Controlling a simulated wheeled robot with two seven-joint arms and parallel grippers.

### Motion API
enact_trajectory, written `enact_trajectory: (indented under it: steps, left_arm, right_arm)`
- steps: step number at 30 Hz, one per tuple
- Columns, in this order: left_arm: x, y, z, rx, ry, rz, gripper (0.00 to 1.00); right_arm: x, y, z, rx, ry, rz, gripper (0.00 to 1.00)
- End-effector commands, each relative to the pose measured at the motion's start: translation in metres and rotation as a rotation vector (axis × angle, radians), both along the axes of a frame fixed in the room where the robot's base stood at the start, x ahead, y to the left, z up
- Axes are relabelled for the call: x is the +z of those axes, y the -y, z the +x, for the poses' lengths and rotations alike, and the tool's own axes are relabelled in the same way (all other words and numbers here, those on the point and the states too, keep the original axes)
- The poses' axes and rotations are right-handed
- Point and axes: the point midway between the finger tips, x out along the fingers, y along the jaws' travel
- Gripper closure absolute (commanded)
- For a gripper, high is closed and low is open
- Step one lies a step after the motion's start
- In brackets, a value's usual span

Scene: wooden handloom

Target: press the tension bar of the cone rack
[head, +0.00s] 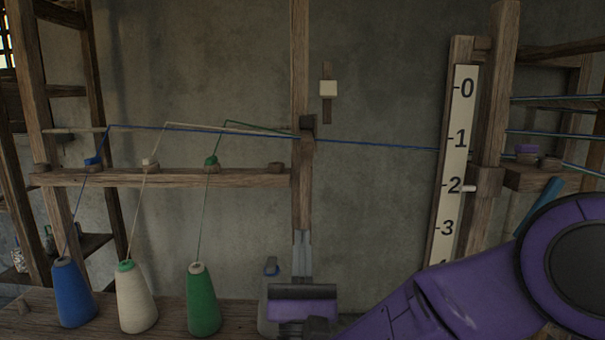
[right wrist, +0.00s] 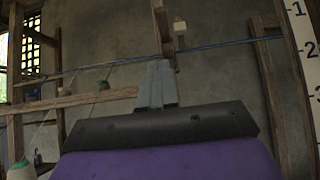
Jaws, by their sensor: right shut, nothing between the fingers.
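The cone rack has a wooden crossbar (head: 240,179) with blue, white and green thread guides on it. A thinner rod (head: 75,131) runs above it; I cannot tell which of the two is the tension bar. Blue (head: 73,295), white (head: 136,300) and green (head: 203,303) cones stand below, their threads rising to the guides. My right gripper (head: 302,238) points up, shut and empty, in front of the post (head: 301,200) at the crossbar's right end. In the right wrist view its grey fingers (right wrist: 158,70) are together, right of the crossbar (right wrist: 75,102). My left gripper is out of view.
A blue thread (head: 375,145) runs right from the post past a numbered scale (head: 452,165). A small pale block (head: 328,88) hangs on the wall right of the post. A wooden shelf (head: 30,320) carries the cones.

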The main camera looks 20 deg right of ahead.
Motion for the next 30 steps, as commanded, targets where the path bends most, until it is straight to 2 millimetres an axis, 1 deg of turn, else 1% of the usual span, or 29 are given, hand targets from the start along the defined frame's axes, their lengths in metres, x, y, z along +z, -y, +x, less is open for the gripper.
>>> enact_trajectory:
  steps: [1,6,14,18,21,24,30]
  left_arm:
    - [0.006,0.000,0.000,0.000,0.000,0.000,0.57]
    - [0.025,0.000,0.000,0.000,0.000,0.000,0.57]
    - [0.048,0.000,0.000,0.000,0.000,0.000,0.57]
    - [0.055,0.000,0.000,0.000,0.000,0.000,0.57]
    - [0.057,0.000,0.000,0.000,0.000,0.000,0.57]
    - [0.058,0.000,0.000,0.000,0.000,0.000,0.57]
    - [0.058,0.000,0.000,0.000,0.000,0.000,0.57]
  right_arm:
    - [0.007,0.002,0.004,-0.003,-0.001,0.005,1.00]
    - [0.033,0.010,0.027,-0.005,-0.002,0.006,1.00]
    - [0.072,0.021,0.065,-0.006,-0.002,0.003,1.00]
    - [0.094,0.020,0.065,-0.004,-0.001,0.002,1.00]
    - [0.103,0.020,0.065,-0.004,-0.002,0.001,1.00]
    - [0.107,0.020,0.065,-0.004,-0.002,-0.001,1.00]
    - [0.107,0.019,0.065,-0.003,-0.002,-0.001,1.00]
